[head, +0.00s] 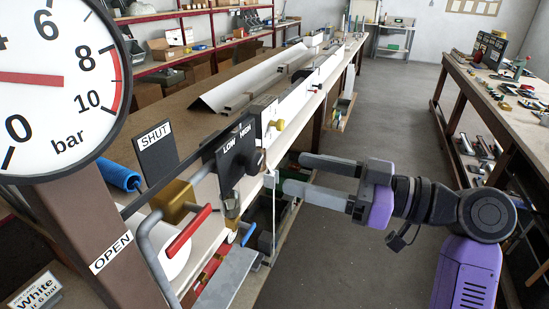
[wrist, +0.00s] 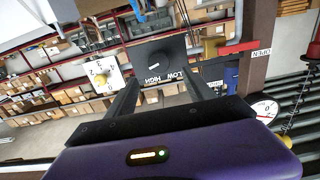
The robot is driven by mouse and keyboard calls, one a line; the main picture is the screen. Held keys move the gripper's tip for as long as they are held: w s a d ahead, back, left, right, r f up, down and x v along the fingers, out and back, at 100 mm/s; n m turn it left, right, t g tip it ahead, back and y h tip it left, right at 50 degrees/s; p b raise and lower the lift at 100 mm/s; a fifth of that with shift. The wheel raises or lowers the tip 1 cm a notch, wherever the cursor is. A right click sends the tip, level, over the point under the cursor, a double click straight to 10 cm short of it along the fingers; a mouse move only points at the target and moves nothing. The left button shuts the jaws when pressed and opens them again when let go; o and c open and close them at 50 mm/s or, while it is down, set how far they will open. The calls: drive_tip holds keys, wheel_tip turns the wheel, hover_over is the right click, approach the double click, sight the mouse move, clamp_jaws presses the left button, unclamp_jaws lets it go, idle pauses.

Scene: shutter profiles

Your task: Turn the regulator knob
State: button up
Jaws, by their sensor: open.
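The regulator's black plate (head: 237,152) reads LOW and HIGH and stands upright at the workbench's near end. In the wrist view the same plate (wrist: 172,77) is upside down, with a dark round knob (wrist: 152,66) bearing a short white mark. My gripper (head: 290,174) is open and empty to the right of the plate, its fingers pointing left toward it. In the wrist view my gripper (wrist: 162,84) has a finger on each side of the LOW/HIGH lettering, with the knob above the fingertips. The fingers look apart from the knob. The knob is hard to make out in the head view.
A large bar gauge (head: 52,78) fills the left. A red lever (head: 187,233) and brass valve (head: 173,201) sit between SHUT (head: 156,150) and OPEN labels. A square dial with a yellow knob (wrist: 101,76) is beside the plate. The aisle floor (head: 390,110) is clear.

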sight(259, 161)
drive_tip(key=p+x, duration=0.2)
drive_tip(key=x, duration=0.5)
drive_tip(key=shift+w+a+f, duration=0.1)
drive_tip(key=shift+w+a, duration=0.05)
drive_tip(key=shift+a, duration=0.1)
drive_tip(key=shift+c, duration=0.4)
drive_tip(key=c, duration=1.3)
drive_tip(key=shift+o, duration=0.2)
drive_tip(key=m+p, duration=0.1)
drive_tip(key=m, duration=0.3)
drive_tip(key=shift+w+d+m, duration=0.1)
drive_tip(key=shift+m, duration=0.2)
drive_tip(key=shift+m+p, duration=1.1)
drive_tip(key=shift+m, duration=1)
